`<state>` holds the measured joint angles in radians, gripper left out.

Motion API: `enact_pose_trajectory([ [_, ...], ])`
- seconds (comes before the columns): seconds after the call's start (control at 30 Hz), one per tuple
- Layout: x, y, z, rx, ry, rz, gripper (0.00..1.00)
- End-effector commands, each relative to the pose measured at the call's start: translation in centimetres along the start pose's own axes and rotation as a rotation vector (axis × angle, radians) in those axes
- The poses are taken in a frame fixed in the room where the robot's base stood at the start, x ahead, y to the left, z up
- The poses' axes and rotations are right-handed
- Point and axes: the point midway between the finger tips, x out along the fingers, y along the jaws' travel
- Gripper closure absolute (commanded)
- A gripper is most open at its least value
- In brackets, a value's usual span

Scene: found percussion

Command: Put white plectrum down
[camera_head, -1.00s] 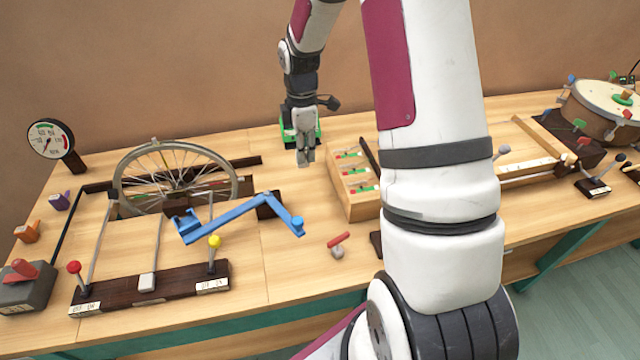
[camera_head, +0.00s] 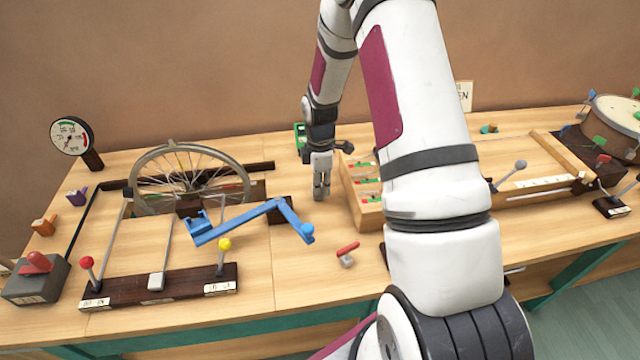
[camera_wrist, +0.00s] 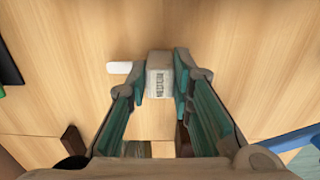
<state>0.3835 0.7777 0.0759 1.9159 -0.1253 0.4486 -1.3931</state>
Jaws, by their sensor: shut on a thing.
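The white plectrum is in my gripper. In the wrist view it shows as a pale block (camera_wrist: 160,80) marked "MEDIUM", with a white tab (camera_wrist: 119,67) sticking out to the left. My gripper (camera_head: 321,197) points down over the wooden table, between the blue crank and the compartment box. In the wrist view both fingers of my gripper (camera_wrist: 160,88) are closed on the pale block's sides. I cannot tell whether the plectrum touches the table. In the head view it is too small to make out apart from the fingers.
The blue crank (camera_head: 245,221) and spoked wheel (camera_head: 190,178) stand to the left. The compartment box (camera_head: 366,215) is close on the right. A green object (camera_head: 300,140) is behind. Bare wood (camera_head: 290,185) lies around the gripper.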

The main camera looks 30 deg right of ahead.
Motion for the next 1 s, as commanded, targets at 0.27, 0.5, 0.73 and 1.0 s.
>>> enact_pose_trajectory([
  [0.27,0.3,0.0,0.0,0.0,0.0,0.0,0.66],
  [0.5,0.2,0.0,0.0,0.0,0.0,0.0,0.59],
  [0.73,-0.7,0.1,0.0,0.0,0.001,0.003,0.59],
  [1.0,-5.8,0.1,0.0,0.002,0.001,0.005,0.59],
])
